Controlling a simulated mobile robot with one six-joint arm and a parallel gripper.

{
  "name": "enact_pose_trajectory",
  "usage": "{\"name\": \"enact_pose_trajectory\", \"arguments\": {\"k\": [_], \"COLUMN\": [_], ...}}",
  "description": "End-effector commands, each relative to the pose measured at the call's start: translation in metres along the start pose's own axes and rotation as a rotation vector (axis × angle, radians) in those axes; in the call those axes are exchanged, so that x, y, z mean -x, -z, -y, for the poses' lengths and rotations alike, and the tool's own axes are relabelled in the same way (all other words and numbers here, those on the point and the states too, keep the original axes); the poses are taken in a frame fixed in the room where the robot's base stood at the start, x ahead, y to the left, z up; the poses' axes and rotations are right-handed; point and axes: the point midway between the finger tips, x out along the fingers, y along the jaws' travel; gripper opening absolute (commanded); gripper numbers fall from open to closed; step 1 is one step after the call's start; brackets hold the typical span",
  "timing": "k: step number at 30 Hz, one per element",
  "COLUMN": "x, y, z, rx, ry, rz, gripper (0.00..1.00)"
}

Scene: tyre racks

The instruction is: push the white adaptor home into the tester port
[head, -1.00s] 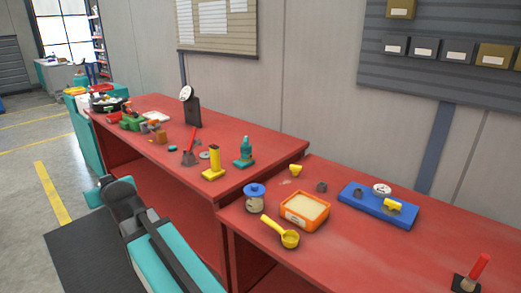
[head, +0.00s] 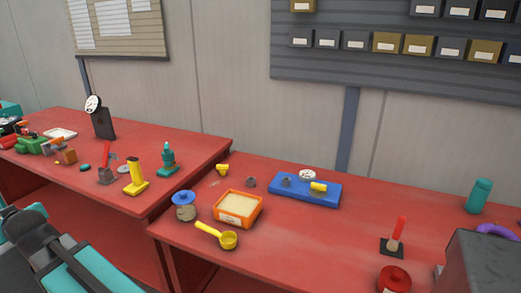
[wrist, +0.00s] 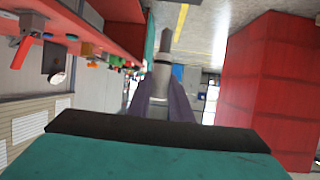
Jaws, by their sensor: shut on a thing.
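My gripper (wrist: 163,95) is shut on a slim pale grey-white piece (wrist: 162,72), seen in the wrist view. It looks like the adaptor, but shadow dulls its colour. It points away from the fingers, with free space around it. A blue block (head: 302,198), which looks like the tester, lies on the right bench in the head view. It carries a white dial (head: 308,174), a yellow part (head: 318,187) and a small grey round fitting (head: 286,182) that may be the port. The gripper is out of the head view and well apart from the block.
A red-handled tool (head: 395,236), a red roll (head: 394,280) and a teal bottle (head: 480,195) stand further right. The bench front middle is clear.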

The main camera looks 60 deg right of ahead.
Motion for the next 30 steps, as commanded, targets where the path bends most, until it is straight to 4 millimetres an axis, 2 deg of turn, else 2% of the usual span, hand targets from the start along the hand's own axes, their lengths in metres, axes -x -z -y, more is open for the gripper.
{"name": "enact_pose_trajectory", "arguments": {"k": [5,14,23,30], "x": [-0.004,-0.003,0.016,0.043], "y": [-0.001,-0.011,-0.026,-0.041], "z": [-0.051,-0.167,-0.281,-0.369], "rx": [-0.034,-0.113,-0.195,-0.259], "ry": [-0.084,-0.277,-0.472,-0.628], "rz": [0.002,0.001,0.001,0.001], "gripper": [0.0,0.0,0.0,0.0]}}
